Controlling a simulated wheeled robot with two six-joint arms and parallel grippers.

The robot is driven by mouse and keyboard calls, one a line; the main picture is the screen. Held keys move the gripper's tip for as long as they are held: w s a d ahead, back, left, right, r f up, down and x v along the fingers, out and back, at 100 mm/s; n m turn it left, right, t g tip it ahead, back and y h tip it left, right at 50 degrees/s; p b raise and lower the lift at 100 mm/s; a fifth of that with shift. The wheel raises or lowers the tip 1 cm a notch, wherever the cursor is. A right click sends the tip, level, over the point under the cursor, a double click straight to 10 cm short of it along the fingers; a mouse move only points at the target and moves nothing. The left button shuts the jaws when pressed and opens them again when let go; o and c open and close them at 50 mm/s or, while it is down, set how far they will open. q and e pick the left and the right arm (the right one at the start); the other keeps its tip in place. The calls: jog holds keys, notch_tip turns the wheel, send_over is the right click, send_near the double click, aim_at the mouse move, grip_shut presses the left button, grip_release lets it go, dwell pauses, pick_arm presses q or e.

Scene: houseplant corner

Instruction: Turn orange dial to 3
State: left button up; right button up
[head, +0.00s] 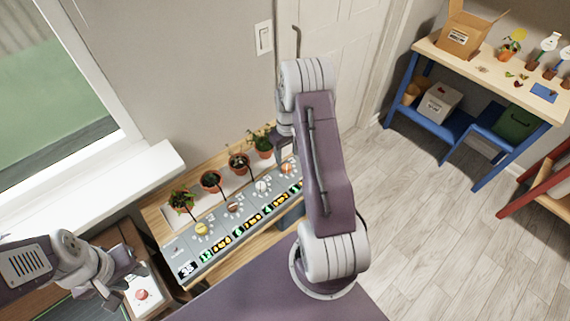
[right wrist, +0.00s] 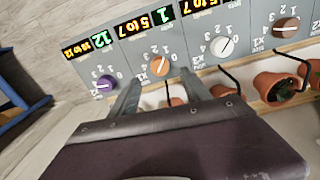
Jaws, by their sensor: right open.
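The grey control panel (head: 176,252) lies on the wooden bench with a row of coloured dials. The orange dial (head: 287,167) is near its far right end; it also shows in the right wrist view (right wrist: 159,66), between purple and white dials. Its printed scale shows, but I cannot tell its exact setting. My right gripper (right wrist: 160,73) is open, its fingers on either side of the orange dial; contact cannot be judged. My left gripper (head: 125,284) appears open, beside a white box with a red knob (head: 141,294).
The purple dial (right wrist: 103,84), white dial (right wrist: 222,46) and brown dial (right wrist: 285,28) flank the orange one. Several potted plants (head: 211,181) stand behind the panel. A blue-legged table (head: 431,117) is at the right; open floor lies before it.

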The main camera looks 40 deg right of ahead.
aim_at(287, 166)
notch_tip(287, 166, down, 7)
jog(key=shift+r, duration=0.1)
jog(key=shift+c, duration=0.4)
grip_shut()
